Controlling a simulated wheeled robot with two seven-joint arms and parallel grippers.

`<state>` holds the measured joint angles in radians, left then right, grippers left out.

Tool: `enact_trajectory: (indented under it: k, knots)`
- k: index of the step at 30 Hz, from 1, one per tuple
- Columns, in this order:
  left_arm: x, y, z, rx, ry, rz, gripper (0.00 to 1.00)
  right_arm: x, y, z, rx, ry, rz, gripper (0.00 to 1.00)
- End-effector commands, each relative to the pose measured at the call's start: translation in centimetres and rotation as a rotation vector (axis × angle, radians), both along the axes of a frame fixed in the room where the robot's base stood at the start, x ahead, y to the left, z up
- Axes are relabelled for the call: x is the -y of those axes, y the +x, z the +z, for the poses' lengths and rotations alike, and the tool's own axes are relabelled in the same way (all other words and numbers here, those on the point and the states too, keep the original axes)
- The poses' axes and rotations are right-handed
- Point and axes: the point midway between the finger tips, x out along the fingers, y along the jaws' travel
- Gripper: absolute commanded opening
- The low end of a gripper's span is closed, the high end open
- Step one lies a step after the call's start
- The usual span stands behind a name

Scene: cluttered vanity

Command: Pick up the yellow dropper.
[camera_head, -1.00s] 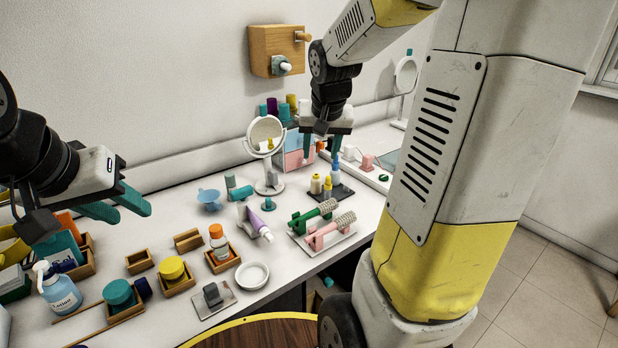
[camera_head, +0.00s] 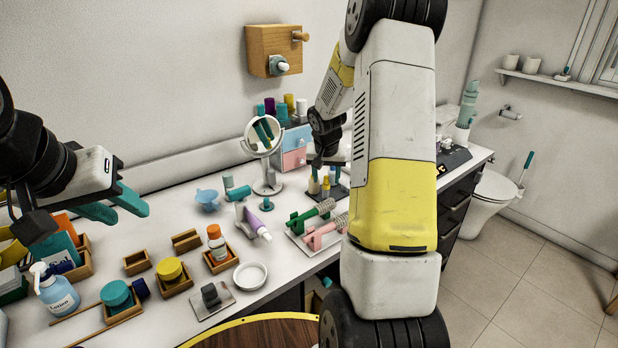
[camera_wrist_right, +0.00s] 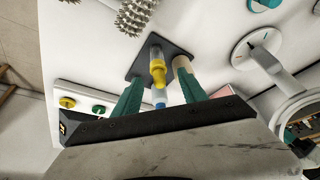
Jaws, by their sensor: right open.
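The yellow dropper (camera_head: 326,187) stands upright on a small dark tray (camera_head: 340,191) near the back of the vanity. In the right wrist view the yellow dropper (camera_wrist_right: 159,76) lies between the two green fingers of my right gripper (camera_wrist_right: 161,84), with visible gaps on both sides. A cream bottle (camera_wrist_right: 182,67) stands close beside it, near the right-hand finger. My right gripper (camera_head: 325,172) is open, low over the tray; my arm partly hides it in the head view. My left gripper (camera_head: 120,208) is open and empty above the left side of the vanity.
Green and pink brushes (camera_head: 320,234) lie on a holder in front of the tray. A round mirror (camera_head: 264,137) and a drawer box (camera_head: 294,148) stand behind and left. A purple-capped tube (camera_head: 256,222) lies nearby. My right arm hides the counter to the right.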

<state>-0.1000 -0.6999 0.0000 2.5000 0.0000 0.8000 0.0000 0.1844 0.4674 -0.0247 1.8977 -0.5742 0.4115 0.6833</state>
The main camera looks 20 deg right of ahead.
Motion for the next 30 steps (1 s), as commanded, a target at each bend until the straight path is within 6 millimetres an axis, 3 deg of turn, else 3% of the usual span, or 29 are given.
enact_trajectory:
  k: [10,15,18,26,30]
  knots:
    - [0.0,0.0,0.0,0.0,0.0,0.0,0.36,0.2,0.4,-0.8,0.002,0.0,-0.001,0.48]
    - [0.0,0.0,0.0,0.0,0.0,0.0,0.36,0.2,0.3,-0.8,0.002,0.0,-0.001,0.14]
    - [0.0,0.0,0.0,0.0,0.0,0.0,0.36,0.2,0.3,-0.8,0.001,0.001,-0.001,0.0]
    - [0.0,0.0,0.0,0.0,0.0,0.0,0.36,0.2,0.3,-0.8,0.002,0.0,-0.001,0.0]
    - [0.0,0.0,0.0,0.0,0.0,0.0,0.36,0.2,0.4,0.2,0.004,0.0,-0.001,0.0]
